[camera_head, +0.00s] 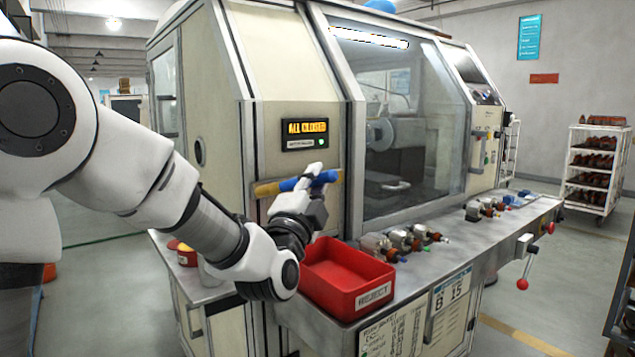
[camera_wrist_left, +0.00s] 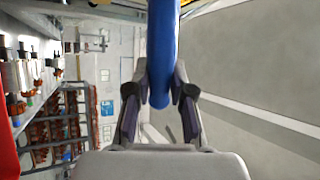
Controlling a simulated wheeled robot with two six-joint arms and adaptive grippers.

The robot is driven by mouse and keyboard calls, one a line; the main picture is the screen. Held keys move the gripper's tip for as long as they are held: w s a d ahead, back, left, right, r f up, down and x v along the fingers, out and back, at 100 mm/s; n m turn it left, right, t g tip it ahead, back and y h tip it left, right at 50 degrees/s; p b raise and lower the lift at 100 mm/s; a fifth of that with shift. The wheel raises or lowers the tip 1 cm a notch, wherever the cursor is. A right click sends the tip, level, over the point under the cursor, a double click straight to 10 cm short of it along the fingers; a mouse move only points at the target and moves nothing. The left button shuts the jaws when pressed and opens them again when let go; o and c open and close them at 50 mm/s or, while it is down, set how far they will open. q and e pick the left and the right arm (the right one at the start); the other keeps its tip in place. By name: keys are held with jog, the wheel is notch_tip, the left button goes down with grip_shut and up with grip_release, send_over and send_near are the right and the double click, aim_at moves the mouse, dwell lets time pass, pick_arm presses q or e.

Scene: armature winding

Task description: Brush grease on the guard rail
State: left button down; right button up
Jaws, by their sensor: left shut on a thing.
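My left gripper (camera_head: 313,178) is shut on a blue bar (camera_head: 289,184) at the front of the cream machine. In the left wrist view the blue bar (camera_wrist_left: 162,45) passes between the two fingers (camera_wrist_left: 161,92). I cannot tell whether the yellow is the guard rail or part of the held thing. No brush bristles or grease can be made out. My right gripper is not in view.
A red reject bin (camera_head: 347,280) sits on the machine's ledge just below my left gripper. Small motor parts (camera_head: 403,240) stand along the ledge to the right. A lit display panel (camera_head: 304,134) is above the gripper. A shelf cart (camera_head: 597,167) stands far right.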

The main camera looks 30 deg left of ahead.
pick_arm(q)
jog(key=shift+a, duration=0.15)
jog(key=shift+w, duration=0.15)
jog(key=shift+w+d+p, duration=0.55)
jog(key=shift+w+d, duration=1)
jog(key=shift+w, duration=1.95)
jog(key=shift+s+a+b, duration=0.45)
jog(key=shift+s+a, duration=0.05)
jog(key=shift+s, duration=0.75)
jog(key=shift+s+a+b, duration=0.5)
jog(key=shift+s+a, duration=0.05)
jog(key=shift+s, duration=0.65)
jog(key=shift+s+a+b, duration=0.45)
jog(key=shift+s+a, duration=0.05)
jog(key=shift+s, duration=0.75)
jog(key=shift+w+d, duration=0.1)
jog(key=shift+d, duration=0.05)
